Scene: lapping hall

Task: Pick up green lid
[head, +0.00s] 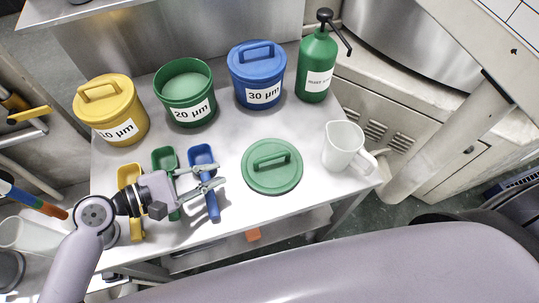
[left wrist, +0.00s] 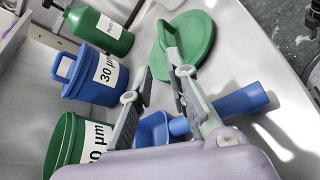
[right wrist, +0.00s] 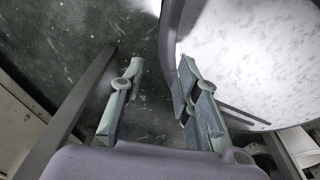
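The green lid (head: 272,178) lies flat on the table, its bar handle on top, right of the scoops. In the left wrist view the lid (left wrist: 196,52) is ahead of the fingers, its handle toward them. My left gripper (head: 219,175) is open and empty, above the blue scoop (head: 203,157) and to the left of the lid. In the left wrist view my left gripper (left wrist: 160,72) has its fingers apart. My right gripper (right wrist: 160,75) is open and empty; it shows only in the right wrist view, away from the lid.
Yellow (head: 111,113), green (head: 187,97) and blue (head: 257,78) tubs stand behind; the green one is lidless. A green pump bottle (head: 316,68) and white jug (head: 344,146) stand right. Yellow (head: 130,180) and green (head: 165,162) scoops lie left.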

